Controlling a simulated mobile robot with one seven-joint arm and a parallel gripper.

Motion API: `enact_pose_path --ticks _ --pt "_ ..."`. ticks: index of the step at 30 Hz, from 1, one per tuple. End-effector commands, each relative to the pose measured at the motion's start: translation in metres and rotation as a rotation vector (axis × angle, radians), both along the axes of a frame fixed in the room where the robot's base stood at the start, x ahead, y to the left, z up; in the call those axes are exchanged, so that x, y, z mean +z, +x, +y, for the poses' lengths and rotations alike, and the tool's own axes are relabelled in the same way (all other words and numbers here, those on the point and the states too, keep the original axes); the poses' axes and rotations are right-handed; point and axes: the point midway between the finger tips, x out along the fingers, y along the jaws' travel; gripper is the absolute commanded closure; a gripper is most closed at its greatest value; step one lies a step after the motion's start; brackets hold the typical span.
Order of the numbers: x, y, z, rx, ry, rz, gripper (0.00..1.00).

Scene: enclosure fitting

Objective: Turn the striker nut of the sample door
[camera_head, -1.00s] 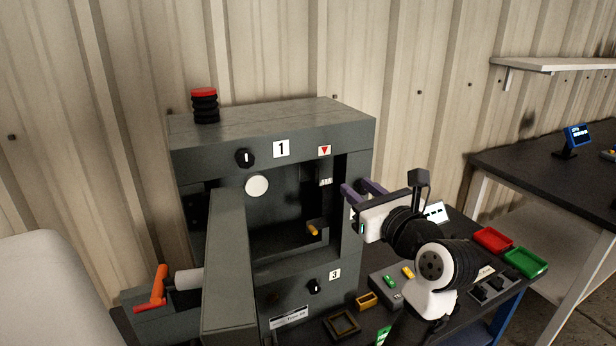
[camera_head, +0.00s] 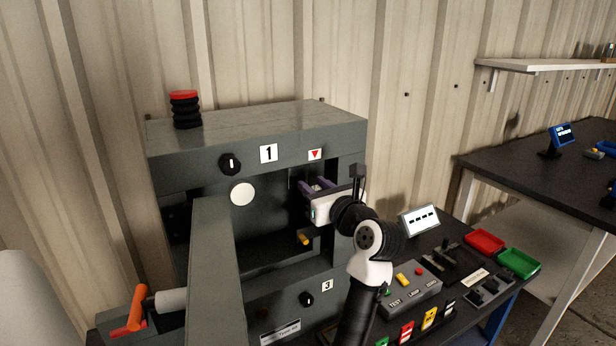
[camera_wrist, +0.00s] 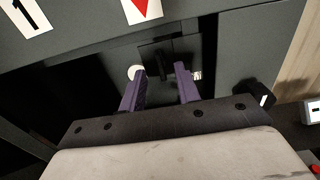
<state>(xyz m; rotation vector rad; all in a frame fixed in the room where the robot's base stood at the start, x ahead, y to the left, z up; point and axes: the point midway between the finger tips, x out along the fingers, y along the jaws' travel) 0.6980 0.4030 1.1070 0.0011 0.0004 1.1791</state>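The grey enclosure (camera_head: 260,118) stands with its door (camera_head: 213,265) swung open toward me. My gripper (camera_head: 311,187) has its two purple fingers spread and reaches into the right side of the opening, below the red triangle label (camera_head: 315,154). In the wrist view my gripper (camera_wrist: 160,74) is open and empty. A dark block (camera_wrist: 160,48) with a raised black piece, perhaps the striker nut (camera_wrist: 166,66), shows just beyond and between the fingertips. I cannot tell its exact shape or whether a finger touches it. In the head view my gripper hides this piece.
A yellow peg (camera_head: 304,239) sticks out inside the opening below my gripper. An orange handle (camera_head: 137,308) is at the lower left. A button box (camera_head: 412,288), a small display (camera_head: 419,220), and red (camera_head: 485,241) and green (camera_head: 518,262) trays occupy the bench at right.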

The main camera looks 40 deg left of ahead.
Motion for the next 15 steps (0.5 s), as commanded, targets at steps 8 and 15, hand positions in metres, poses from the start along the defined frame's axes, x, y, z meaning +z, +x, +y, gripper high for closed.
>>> enact_pose_path --ticks 8,15 --pt "0.0 0.012 0.029 0.0 -0.001 0.0 0.68" --pt "0.0 0.013 0.031 -0.001 0.0 -0.001 0.68"
